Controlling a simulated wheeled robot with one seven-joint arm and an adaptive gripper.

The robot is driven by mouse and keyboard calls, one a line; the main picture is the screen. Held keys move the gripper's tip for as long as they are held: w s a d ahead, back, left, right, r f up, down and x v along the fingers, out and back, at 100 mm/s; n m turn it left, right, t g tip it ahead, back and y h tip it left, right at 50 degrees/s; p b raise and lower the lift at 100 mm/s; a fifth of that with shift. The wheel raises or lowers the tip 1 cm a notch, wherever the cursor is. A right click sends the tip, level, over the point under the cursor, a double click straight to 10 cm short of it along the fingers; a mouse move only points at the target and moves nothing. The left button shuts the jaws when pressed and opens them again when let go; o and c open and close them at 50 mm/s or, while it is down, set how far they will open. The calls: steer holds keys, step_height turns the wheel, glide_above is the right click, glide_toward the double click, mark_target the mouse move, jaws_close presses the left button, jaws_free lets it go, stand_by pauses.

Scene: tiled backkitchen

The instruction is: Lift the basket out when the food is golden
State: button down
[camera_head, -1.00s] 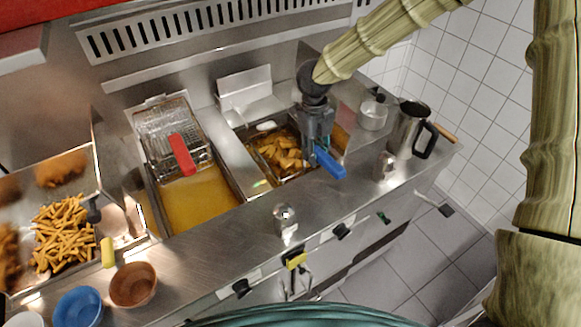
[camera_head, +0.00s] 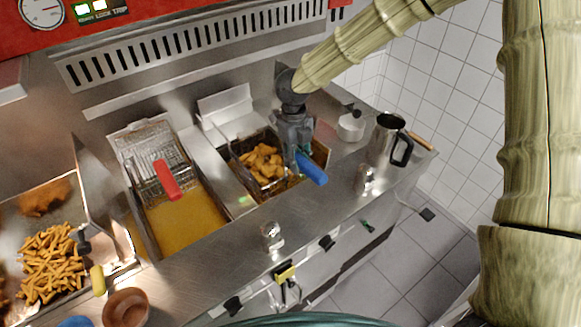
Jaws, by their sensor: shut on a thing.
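My gripper (camera_head: 296,150) is shut on the blue handle (camera_head: 313,169) of the right fryer basket. This wire basket (camera_head: 268,184) holds golden-brown pieces of food (camera_head: 262,162). It sits in the opening of the right fryer well (camera_head: 232,160), with its rim and front mesh showing. I cannot tell how far its bottom is from the oil. My gripper hides part of the basket's right side. A second basket (camera_head: 150,155) with a red handle (camera_head: 167,180) rests at the back of the left well, over yellow oil (camera_head: 182,226).
A steel jug (camera_head: 385,138) and a small pot (camera_head: 351,127) stand right of the right well. Steel shakers (camera_head: 271,236) stand along the front counter. Fries (camera_head: 52,262) lie in a tray at left, near a brown bowl (camera_head: 126,307). A vented back panel (camera_head: 190,45) rises behind.

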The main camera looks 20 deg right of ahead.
steer(key=shift+r+p, duration=1)
steer(key=shift+r, duration=2.2)
step_height(320, 180, up, 7)
steer(key=p, duration=0.3)
steer(key=shift+p, duration=0.4)
